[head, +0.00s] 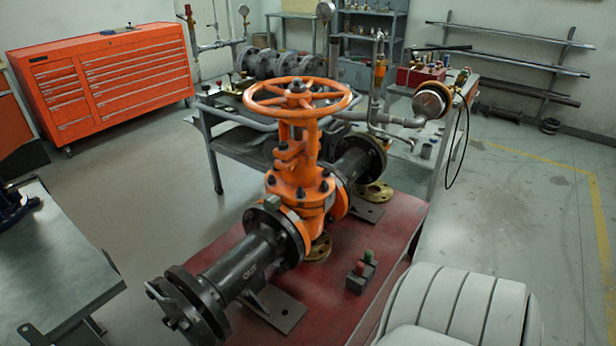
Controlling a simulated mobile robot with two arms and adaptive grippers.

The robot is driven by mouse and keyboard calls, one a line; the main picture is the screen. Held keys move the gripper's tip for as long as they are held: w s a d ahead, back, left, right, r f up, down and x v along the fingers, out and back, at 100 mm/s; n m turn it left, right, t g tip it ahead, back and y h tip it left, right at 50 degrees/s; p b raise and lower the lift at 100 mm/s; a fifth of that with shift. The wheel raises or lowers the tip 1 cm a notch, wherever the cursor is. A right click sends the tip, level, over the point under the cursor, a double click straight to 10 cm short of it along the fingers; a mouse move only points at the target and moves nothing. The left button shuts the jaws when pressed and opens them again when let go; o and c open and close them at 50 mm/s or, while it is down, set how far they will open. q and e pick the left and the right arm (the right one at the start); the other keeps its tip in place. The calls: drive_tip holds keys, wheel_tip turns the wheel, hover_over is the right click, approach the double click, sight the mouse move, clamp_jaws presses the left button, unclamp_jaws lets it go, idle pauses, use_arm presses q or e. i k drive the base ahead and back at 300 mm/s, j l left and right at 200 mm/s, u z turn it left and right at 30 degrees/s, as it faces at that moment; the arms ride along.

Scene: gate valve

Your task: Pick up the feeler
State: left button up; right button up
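I cannot make out a feeler for certain in the head view; it may be hidden or too small to tell. Neither of my grippers is in view. An orange gate valve (300,185) with a round handwheel (340,101) stands upright in a dark flanged pipe (240,265). The pipe rests on supports over a red table (330,320). A small box with a red and a green button (358,280) is on the red table, to the right of the pipe.
A grey workbench (60,275) is at the left. A grey cart (225,145) with pipework and gauges stands behind the valve. A red tool cabinet (110,85) is at the back left, and a pipe rack (530,65) at the back right. Open floor (520,220) lies at the right.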

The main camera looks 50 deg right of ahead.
sight(368, 257)
drive_tip(key=z, duration=2.15)
